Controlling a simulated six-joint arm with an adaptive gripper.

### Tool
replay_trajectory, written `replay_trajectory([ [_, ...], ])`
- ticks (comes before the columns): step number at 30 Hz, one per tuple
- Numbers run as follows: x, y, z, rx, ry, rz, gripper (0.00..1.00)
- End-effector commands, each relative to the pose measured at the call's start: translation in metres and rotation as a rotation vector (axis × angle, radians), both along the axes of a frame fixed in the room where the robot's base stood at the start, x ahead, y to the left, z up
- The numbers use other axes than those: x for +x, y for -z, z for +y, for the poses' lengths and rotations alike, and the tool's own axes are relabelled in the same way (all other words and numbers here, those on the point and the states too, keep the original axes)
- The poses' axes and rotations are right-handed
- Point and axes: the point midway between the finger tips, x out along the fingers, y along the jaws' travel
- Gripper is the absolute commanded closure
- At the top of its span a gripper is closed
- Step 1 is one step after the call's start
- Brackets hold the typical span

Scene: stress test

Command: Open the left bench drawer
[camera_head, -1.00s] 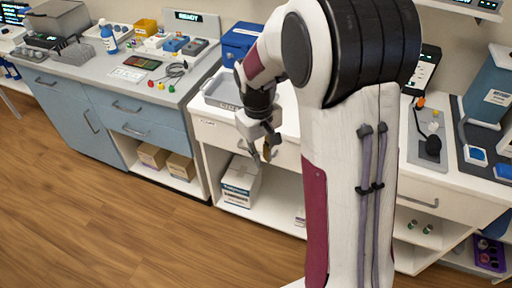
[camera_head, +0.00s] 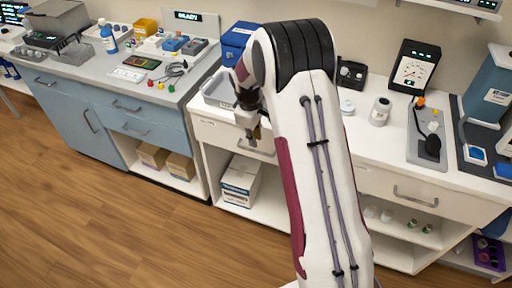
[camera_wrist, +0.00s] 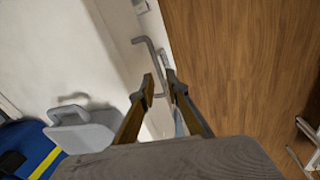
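The white bench's left drawer (camera_head: 228,140) is in the middle of the head view. Its front looks flush with the bench. Its grey bar handle (camera_head: 258,150) is partly behind my gripper (camera_head: 254,134). In the wrist view the handle (camera_wrist: 148,55) runs down towards my gripper (camera_wrist: 161,80). The two fingers are apart, and the handle's lower end shows in the gap between the fingertips. I cannot tell whether they touch it. Nothing is seen clamped.
A grey sink-like tray (camera_wrist: 95,116) and a blue box (camera_wrist: 40,150) are on the benchtop. A white carton (camera_head: 240,182) sits on the shelf below the drawer. Another drawer handle (camera_head: 415,196) is to the right. The wooden floor (camera_head: 120,225) in front is clear.

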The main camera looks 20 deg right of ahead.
Motion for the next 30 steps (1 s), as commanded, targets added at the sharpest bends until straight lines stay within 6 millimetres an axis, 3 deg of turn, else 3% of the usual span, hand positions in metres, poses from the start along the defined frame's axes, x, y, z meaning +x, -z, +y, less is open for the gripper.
replay_trajectory([
  [9, 0.008, -0.003, -0.001, -0.018, -0.103, -0.011, 0.85],
  [21, 0.007, -0.003, -0.001, -0.018, -0.11, -0.009, 0.85],
  [30, 0.009, 0.009, -0.003, -0.018, -0.109, -0.009, 0.85],
])
